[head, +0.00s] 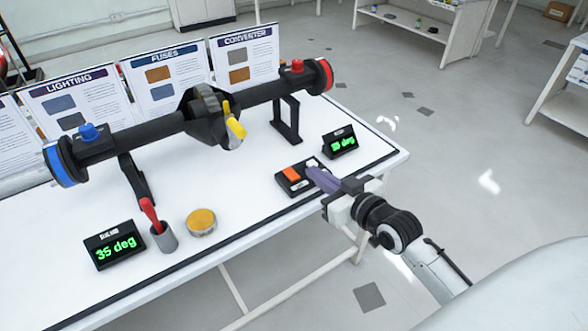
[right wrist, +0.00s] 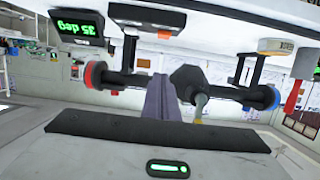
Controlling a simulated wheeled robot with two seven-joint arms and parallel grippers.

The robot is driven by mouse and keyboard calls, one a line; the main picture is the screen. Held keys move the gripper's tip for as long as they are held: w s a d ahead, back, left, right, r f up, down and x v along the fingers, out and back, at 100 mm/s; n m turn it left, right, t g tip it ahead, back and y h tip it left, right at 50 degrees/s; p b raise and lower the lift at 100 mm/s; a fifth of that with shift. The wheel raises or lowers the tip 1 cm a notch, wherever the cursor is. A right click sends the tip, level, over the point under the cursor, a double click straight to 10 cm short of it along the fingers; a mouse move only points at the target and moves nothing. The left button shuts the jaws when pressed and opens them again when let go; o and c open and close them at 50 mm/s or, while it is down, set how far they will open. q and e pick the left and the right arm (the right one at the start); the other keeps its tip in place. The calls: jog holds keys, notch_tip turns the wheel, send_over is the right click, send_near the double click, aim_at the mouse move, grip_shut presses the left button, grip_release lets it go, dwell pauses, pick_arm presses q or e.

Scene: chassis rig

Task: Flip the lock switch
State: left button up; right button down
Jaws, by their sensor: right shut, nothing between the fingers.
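A small black switch box (head: 286,187) lies on the table's right part. It bears an orange rocker (head: 291,174) and a white one (head: 312,162); which is the lock switch I cannot tell. My right gripper (head: 314,174) is shut and empty, its purple fingertips at the box's right side, close to the white rocker and partly covering that end. Whether they touch it is unclear. In the right wrist view, which is upside down, the shut fingers (right wrist: 158,98) point toward the black axle (right wrist: 135,79), and the box (right wrist: 147,16) shows at the top edge. My left gripper is out of view.
The axle (head: 160,129) stands on supports, with a blue left end, a red right end and a yellow lever (head: 235,122). A green-lit display (head: 340,143) stands just behind my gripper. Another display (head: 115,245), a cup with a red-handled tool (head: 163,238) and a round tin (head: 201,221) stand left.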

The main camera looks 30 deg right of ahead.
send_over(294, 177)
jog(key=shift+s+d+f, duration=0.1)
jog(key=shift+s+f, duration=0.05)
jog(key=shift+f, duration=0.45)
jog(key=shift+s+f, duration=0.15)
jog(key=shift+f, duration=0.4)
jog(key=shift+w+f+b, duration=0.2)
jog(key=shift+f, duration=0.45)
jog(key=shift+w+f+b, duration=0.15)
jog(key=shift+f, duration=1.3)
